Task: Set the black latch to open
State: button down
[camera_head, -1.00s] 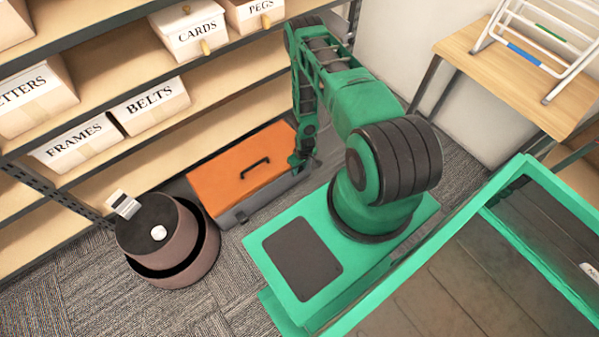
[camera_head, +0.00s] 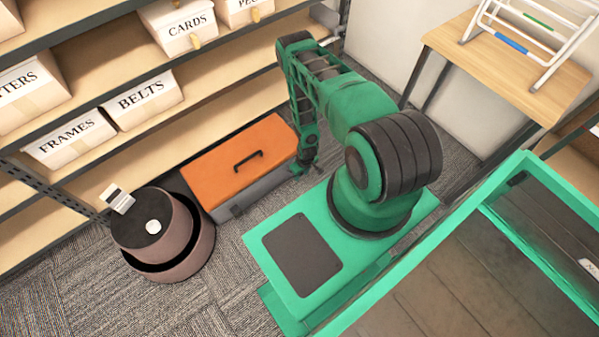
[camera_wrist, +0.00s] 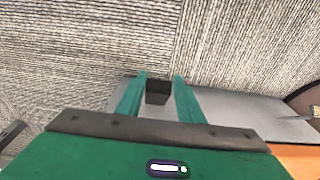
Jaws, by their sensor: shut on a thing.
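The toolbox has an orange lid (camera_head: 225,172) with a dark handle and a grey body (camera_head: 262,190); it stands on the carpet before the shelf. In the wrist view its grey body (camera_wrist: 235,108) shows right of my fingers, with a bit of orange lid (camera_wrist: 295,155) at lower right. The black latch (camera_wrist: 158,92) is a small dark block between my two green fingertips. My gripper (camera_wrist: 159,90) is shut on it. In the head view my gripper (camera_head: 306,165) is at the toolbox's right end, pointing down; the latch there is hidden or too small to tell.
Shelves with white labelled boxes (camera_head: 70,138) rise behind. A wooden table (camera_head: 510,65) with a white rack is at upper right. Bare carpet (camera_head: 232,270) lies in front.

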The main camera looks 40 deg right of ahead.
jog(key=shift+s+d+f, duration=0.1)
jog(key=shift+s+f, duration=0.2)
jog(key=shift+s, duration=0.4)
jog(key=c, duration=1.5)
grip_release()
jog(key=o, duration=0.3)
jog(key=shift+w, duration=0.3)
jog(key=shift+r, duration=0.1)
notch_tip(320, 180, up, 11)
jog(key=s, duration=0.1)
jog(key=shift+s+f, duration=0.15)
jog(key=shift+f, duration=0.05)
jog(key=shift+c, duration=0.3)
